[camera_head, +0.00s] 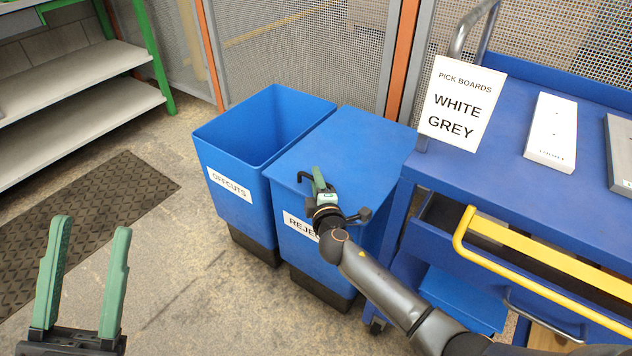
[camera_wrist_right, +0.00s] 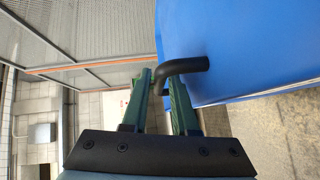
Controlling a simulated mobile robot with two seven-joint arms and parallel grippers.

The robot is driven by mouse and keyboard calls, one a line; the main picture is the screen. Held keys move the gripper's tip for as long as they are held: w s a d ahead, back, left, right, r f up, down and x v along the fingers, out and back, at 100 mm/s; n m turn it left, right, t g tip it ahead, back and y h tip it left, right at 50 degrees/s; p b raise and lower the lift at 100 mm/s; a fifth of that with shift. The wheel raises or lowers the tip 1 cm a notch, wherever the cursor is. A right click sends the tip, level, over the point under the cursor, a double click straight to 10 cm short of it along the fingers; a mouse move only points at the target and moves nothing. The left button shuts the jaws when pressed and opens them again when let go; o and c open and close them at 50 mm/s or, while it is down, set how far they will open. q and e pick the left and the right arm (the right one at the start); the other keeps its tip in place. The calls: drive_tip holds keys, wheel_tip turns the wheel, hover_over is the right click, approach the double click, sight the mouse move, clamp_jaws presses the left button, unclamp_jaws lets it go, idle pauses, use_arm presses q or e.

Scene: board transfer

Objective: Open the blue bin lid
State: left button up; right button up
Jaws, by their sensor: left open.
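The blue bin (camera_head: 279,243) with a partly covered label reading "REJE" stands in the middle of the head view. Its blue lid (camera_head: 350,146) lies flat and closed on top. A bent black handle (camera_wrist_right: 186,66) sticks out from the lid's edge in the right wrist view; its end also shows in the head view (camera_head: 302,177). My right gripper (camera_wrist_right: 160,80) has its green fingers close together around the handle, and they appear shut on it. My left gripper (camera_head: 92,228) is open and empty over the floor at the lower left.
An open blue bin (camera_head: 229,194) labelled OFFCUTS stands beside the lidded one. A blue cart (camera_head: 496,168) with a sign, boards and a yellow-handled drawer (camera_head: 545,262) stands close on the right. Mesh fencing (camera_head: 300,45) is behind.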

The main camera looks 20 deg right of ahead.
clamp_jaws()
idle(1.5)
